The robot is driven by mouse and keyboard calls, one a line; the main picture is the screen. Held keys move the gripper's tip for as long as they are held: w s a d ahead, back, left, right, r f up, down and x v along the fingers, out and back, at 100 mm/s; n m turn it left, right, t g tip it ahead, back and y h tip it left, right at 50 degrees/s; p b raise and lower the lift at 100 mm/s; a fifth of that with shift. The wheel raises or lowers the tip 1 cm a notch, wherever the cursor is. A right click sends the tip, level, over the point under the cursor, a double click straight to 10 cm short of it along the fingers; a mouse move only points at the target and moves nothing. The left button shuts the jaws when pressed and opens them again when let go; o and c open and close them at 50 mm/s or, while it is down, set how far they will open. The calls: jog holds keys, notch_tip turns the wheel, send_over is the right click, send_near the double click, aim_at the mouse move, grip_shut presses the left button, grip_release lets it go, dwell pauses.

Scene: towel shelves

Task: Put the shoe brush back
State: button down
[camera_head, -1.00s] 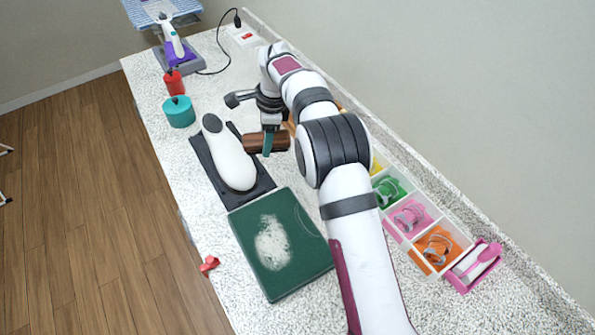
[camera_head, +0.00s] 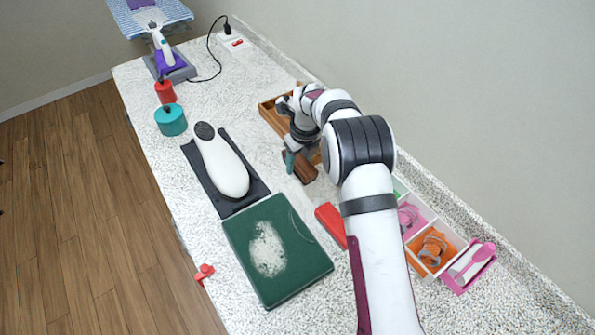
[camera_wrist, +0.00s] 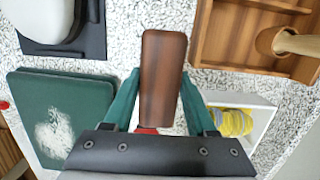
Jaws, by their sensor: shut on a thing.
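The shoe brush (camera_head: 303,172) is a brown wooden block, seen in the head view just in front of the wooden tray. My gripper (camera_head: 293,160) is shut on it and holds it over the counter. In the wrist view the brush (camera_wrist: 163,75) stands lengthwise between my gripper's teal fingers (camera_wrist: 160,95); its bristles are not visible. A brown wooden tray with compartments (camera_head: 268,112) lies behind my gripper, partly hidden by my arm. In the wrist view the tray (camera_wrist: 225,40) is at the upper right, beside the brush and apart from it, with a pale wooden handle in a round opening.
A white shoe-shaped form (camera_head: 222,165) on a black base and a green mat (camera_head: 300,262) with a white patch lie left. A red block (camera_head: 330,222) lies near my arm. Colored bins (camera_head: 432,246) line the right side. A teal pot (camera_head: 171,121) stands farther back.

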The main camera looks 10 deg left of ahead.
aim_at(297, 179)
jog(key=shift+a+f, duration=0.3)
jog(key=shift+f, duration=1.85)
jog(key=shift+f, duration=0.1)
jog(key=shift+c, duration=1)
grip_release()
